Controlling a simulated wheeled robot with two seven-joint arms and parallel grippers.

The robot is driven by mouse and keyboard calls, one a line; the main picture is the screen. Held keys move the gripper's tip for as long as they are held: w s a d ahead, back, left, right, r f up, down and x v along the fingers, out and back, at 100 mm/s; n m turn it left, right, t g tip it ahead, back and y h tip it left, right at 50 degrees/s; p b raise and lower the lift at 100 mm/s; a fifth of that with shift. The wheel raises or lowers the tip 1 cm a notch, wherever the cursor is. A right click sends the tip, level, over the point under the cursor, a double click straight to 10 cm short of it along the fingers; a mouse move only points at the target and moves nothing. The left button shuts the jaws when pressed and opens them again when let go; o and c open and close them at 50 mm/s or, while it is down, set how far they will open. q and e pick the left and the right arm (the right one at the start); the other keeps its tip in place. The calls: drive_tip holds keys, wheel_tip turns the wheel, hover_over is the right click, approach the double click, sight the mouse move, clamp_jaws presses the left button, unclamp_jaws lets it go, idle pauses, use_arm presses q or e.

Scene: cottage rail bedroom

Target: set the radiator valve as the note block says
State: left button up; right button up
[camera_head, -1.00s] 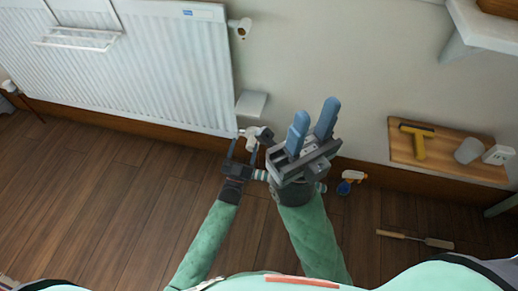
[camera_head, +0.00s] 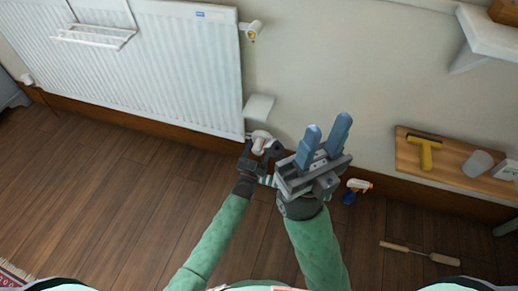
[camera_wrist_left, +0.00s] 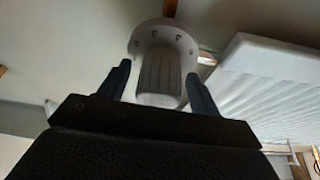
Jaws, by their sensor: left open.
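The white radiator valve knob (camera_head: 261,137) sits low by the lower right corner of the white radiator (camera_head: 170,60). My left gripper (camera_head: 261,150) is open right at the knob. In the left wrist view, the knob (camera_wrist_left: 158,75) has a ribbed grip and a round collar with small dark marks, too blurred to read. The left fingers (camera_wrist_left: 158,82) stand on either side of the knob; contact cannot be told. My right gripper (camera_head: 324,135), with two blue fingers apart, is open and empty, to the right of the left one. I cannot make out a note block.
A small white ledge (camera_head: 259,107) juts from the wall above the knob. Another valve (camera_head: 252,29) is at the radiator's upper right.

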use_arm(q)
drive_tip(key=shift+w, duration=0.15)
drive_tip(key=shift+c, duration=0.2)
drive_tip(key=c, duration=0.9)
drive_tip(key=shift+r, duration=0.1)
drive_tip(key=shift+c, duration=0.2)
